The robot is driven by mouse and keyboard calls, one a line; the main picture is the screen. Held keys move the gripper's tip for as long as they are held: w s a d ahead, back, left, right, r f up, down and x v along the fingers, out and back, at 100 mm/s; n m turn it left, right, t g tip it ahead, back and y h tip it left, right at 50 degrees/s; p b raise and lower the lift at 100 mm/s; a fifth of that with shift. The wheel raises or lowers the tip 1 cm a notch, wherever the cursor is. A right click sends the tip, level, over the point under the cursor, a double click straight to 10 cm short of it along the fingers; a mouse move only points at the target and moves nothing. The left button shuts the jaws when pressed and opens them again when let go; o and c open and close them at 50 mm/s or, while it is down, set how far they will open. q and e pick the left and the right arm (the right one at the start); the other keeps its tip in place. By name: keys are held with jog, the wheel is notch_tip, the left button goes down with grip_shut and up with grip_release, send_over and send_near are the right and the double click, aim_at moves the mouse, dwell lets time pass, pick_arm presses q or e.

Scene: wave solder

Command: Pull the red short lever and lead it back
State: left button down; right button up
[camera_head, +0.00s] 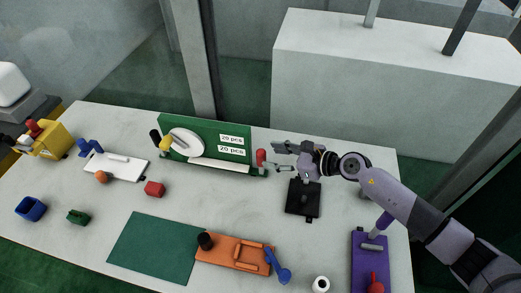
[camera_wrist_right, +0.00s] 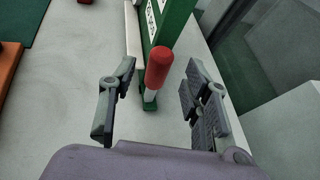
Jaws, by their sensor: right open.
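The red short lever (camera_head: 261,157) stands at the right end of the green panel (camera_head: 205,129), near the back of the table. In the right wrist view its red grip (camera_wrist_right: 158,67) sits on a white stem, upright on the green base. My right gripper (camera_head: 280,157) is open and reaches in from the right, with its fingers pointing at the lever. In the wrist view the lever shows between the two fingers (camera_wrist_right: 160,100), slightly beyond them, with gaps on both sides. I see no contact. My left gripper is not in view.
A black plate fixture (camera_head: 303,205) lies below my right wrist. A purple fixture (camera_head: 369,260) with a red handle is at the right. An orange fixture (camera_head: 225,255) and a green mat (camera_head: 150,247) lie in front. The table around the lever is clear.

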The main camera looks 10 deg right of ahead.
aim_at(265, 155)
jog(key=x, duration=0.5)
jog(key=shift+w+a+f, duration=0.1)
jog(key=shift+w+a, duration=0.1)
jog(key=shift+w, duration=0.05)
grip_shut()
dwell(0.4)
